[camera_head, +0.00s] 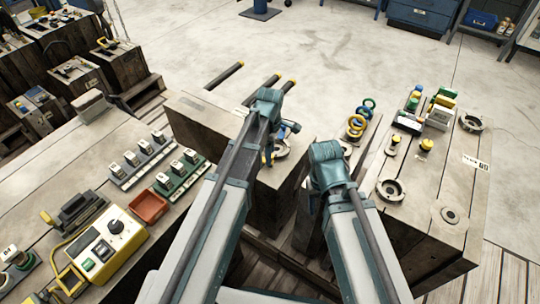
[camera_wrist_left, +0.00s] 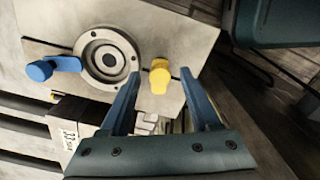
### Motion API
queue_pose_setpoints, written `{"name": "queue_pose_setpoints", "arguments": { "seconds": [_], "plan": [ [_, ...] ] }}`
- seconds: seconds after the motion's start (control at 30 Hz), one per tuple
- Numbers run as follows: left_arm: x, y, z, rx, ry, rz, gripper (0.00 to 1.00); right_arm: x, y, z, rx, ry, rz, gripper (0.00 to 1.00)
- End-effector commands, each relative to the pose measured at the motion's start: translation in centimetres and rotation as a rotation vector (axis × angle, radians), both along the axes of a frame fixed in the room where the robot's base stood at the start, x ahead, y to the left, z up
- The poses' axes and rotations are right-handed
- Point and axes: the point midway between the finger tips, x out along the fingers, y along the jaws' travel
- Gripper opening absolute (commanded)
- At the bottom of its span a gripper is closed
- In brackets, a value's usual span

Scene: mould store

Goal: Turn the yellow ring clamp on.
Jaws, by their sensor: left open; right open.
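A round grey ring clamp (camera_wrist_left: 107,58) sits on a pale plate in the left wrist view, with a yellow lever (camera_wrist_left: 159,77) at its right and a blue lever (camera_wrist_left: 56,67) at its left. In the head view the ring clamp (camera_head: 278,149) is partly hidden behind my left arm. My left gripper (camera_wrist_left: 160,78) is open, with its fingertips on either side of the yellow lever. It also shows in the head view (camera_head: 290,128) over the wooden block. My right gripper (camera_head: 311,197) is mostly hidden below its arm, apart from the clamp, beside the block.
A right-hand bench (camera_head: 450,160) carries round fittings and coloured parts. A left-hand bench holds a yellow control box (camera_head: 108,243) and a red tray (camera_head: 148,206).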

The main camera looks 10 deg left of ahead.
Motion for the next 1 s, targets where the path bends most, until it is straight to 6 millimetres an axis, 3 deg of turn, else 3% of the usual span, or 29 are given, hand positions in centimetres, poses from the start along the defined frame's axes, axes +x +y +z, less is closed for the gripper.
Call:
{"name": "queue_pose_setpoints", "arguments": {
  "seconds": [0.13,0.5,1.0],
  "plan": [
    [0.0,0.0,0.08,0.0,0.0,0.0,0.63,0.0,0.0,0.08,0.0,0.0,0.0,0.55],
    [0.0,0.0,0.08,0.0,0.0,0.0,0.0,0.0,0.0,0.08,0.0,0.0,0.0,0.55],
    [0.0,0.0,0.07,0.0,0.0,-0.096,0.0,0.0,-0.01,0.07,0.0,0.0,0.0,0.55]
  ]
}}
